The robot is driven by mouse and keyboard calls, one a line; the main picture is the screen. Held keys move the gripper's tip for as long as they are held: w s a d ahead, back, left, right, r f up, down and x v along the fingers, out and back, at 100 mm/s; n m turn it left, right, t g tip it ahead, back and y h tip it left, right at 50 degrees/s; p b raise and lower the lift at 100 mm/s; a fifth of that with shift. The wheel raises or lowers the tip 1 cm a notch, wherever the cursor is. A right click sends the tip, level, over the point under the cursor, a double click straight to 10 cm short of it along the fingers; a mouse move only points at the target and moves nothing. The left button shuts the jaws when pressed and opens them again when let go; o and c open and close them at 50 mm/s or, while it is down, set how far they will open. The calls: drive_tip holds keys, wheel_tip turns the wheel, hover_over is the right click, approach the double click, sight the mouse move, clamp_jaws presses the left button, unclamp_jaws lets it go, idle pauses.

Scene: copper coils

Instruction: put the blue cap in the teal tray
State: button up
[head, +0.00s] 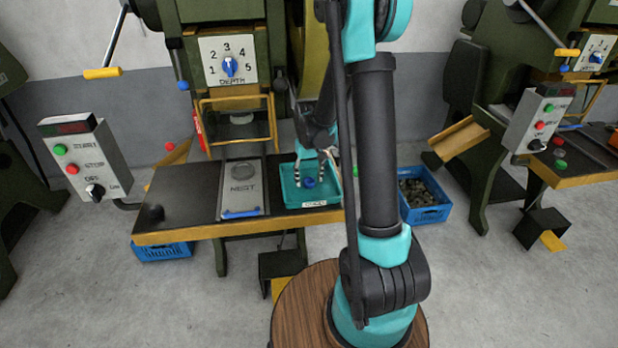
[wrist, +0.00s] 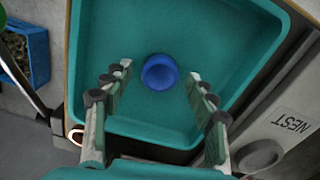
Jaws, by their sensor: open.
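The blue cap (wrist: 160,72) lies inside the teal tray (wrist: 95,25), near its middle, in the wrist view. In the head view the cap (head: 309,182) shows as a small blue spot within the tray (head: 333,192), which sits on the dark bench right of the NEST plate. My gripper (wrist: 158,82) is open, with its fingers spread on either side of the cap and apart from it in the wrist view. In the head view my gripper (head: 310,172) is over the tray. The height of the fingertips above the tray floor is hard to tell.
The grey NEST plate (head: 241,188) lies beside the tray, under the press with its yellow guard frame (head: 237,122). A blue crate of dark pieces (head: 424,200) stands on the floor at right. A control box (head: 84,157) stands at left.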

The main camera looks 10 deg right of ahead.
sight(309, 180)
wheel_tip(309, 180, up, 12)
drive_tip(key=s+d+f+m+t, duration=0.1)
drive_tip(key=s+d+f+t, duration=0.1)
drive_tip(key=s, duration=0.9)
drive_tip(key=s+d+f+t, duration=0.2)
drive_tip(key=s+d+f, duration=0.1)
drive_tip(key=s, duration=0.8)
drive_tip(key=shift+m, duration=0.4)
